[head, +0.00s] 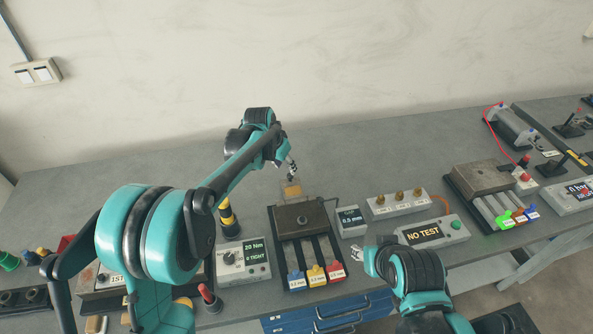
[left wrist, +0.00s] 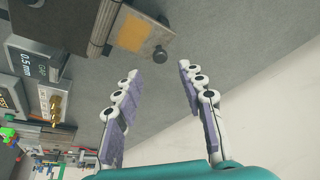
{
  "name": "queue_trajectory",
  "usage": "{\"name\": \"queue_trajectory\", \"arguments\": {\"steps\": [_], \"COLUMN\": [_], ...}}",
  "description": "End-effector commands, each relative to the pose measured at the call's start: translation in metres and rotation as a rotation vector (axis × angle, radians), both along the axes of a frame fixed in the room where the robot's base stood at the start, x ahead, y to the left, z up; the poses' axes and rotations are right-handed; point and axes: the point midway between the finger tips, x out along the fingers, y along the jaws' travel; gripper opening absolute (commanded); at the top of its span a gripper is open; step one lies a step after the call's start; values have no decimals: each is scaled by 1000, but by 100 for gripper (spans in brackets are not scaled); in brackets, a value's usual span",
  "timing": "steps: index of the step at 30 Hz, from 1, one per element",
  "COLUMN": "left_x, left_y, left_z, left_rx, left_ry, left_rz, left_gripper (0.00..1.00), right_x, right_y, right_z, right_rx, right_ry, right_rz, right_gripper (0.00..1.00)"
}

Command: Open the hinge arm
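A dark fixture (head: 277,232) stands at the middle of the bench, with a brown metal block (head: 298,218) on it. A small tan plate (head: 291,189) sticks out at its back; I cannot tell for sure that it is the hinge arm. In the left wrist view this plate shows an orange patch (left wrist: 131,34) and a dark round knob (left wrist: 160,54). My left gripper (left wrist: 158,70) is open and empty, its fingertips near the knob, apparently not touching. My right gripper (head: 362,257) hangs in front of the fixture, to its right; its fingers are too small to read.
A 0.5 mm gauge box (head: 350,222), a box with brass knobs (head: 397,204) and a NO TEST display (head: 425,235) stand to the right. A 20 Nm box (head: 243,261) and a black-yellow post (head: 227,215) are left. The bench behind the fixture is clear.

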Motion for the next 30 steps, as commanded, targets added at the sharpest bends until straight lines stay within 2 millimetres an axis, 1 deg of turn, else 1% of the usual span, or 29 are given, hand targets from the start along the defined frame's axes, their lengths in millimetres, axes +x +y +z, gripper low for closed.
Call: {"name": "queue_trajectory", "arguments": {"steps": [1, 3, 9, 14, 21, 22, 23, 24, 26, 30], "left_x": [3, 7, 16, 19, 19, 19, 19, 19, 19, 19], "left_y": [-2, -5, -11, -13, -13, -13, -13, -13, -13, -13], "left_z": [-11, -23, -48, -56, -56, -56, -56, -56, -56, -56], "left_rx": [0, 0, -1, 0, 0, 0, 0, 0, 0, 0], "left_ry": [0, 0, -1, -1, -1, -1, -1, -1, -1, -1], "left_rz": [-1, -1, 0, 0, 1, 1, 1, 1, 1, 1], "left_gripper": [40, 40, 40, 40, 40, 35, 27, 16, 0, 0], "right_x": [0, 0, 0, 0, 0, 0, 0, 0, 0, 0], "right_y": [0, 0, 0, 0, 0, 0, 0, 0, 0, 0], "right_z": [-5, -9, -17, -18, -18, -18, -18, -18, -18, -18], "right_rx": [0, 0, 0, 0, 0, 0, 0, 0, 0, 0], "right_ry": [0, 0, 0, 0, 0, 0, 0, 0, 0, 0], "right_rz": [0, 0, 0, 0, 0, 0, 0, 0, 0, 0], "right_gripper": [40, 40, 40, 40, 40, 40, 40, 40, 40, 40]}}
